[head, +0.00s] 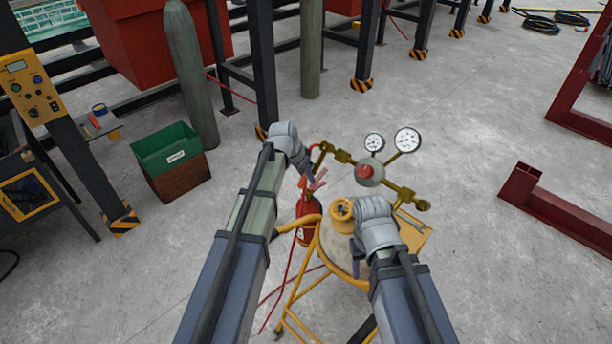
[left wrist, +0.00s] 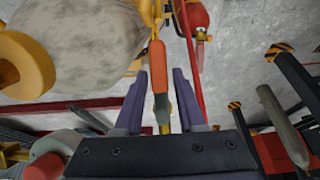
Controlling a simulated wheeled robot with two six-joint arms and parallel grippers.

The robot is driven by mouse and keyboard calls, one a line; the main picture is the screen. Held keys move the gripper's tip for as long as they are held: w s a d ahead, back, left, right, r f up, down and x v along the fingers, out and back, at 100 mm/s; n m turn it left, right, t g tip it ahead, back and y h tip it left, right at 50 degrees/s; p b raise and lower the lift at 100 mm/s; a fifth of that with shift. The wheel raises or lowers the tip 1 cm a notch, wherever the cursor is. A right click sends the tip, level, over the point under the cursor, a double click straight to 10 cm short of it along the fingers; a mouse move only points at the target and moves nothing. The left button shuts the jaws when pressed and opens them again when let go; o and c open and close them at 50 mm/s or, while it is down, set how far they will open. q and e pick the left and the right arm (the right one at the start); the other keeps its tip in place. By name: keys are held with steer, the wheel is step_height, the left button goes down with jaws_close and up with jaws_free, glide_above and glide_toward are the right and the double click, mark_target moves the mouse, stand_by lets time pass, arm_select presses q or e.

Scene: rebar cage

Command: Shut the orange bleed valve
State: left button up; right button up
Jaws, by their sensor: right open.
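The orange valve lever (left wrist: 157,66) shows in the left wrist view, upright in the picture between the two spread fingers of my left gripper (left wrist: 158,90). I see floor gaps beside it, so the fingers do not look closed on it. In the head view my left gripper (head: 310,172) is at the left end of the brass regulator assembly (head: 345,157), and its hand partly hides the lever there. My right gripper (head: 357,258) is open, low beside the yellow cylinder cap (head: 341,212); its fingertips are partly hidden.
Two gauges (head: 407,140) and a red knob (head: 366,171) sit on the regulator. A red extinguisher (head: 306,208) stands beside the yellow cart frame (head: 290,290). A green bin (head: 166,150) and grey cylinder (head: 192,75) stand left.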

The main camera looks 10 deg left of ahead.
arm_select(q)
jaws_close()
stand_by(1.1)
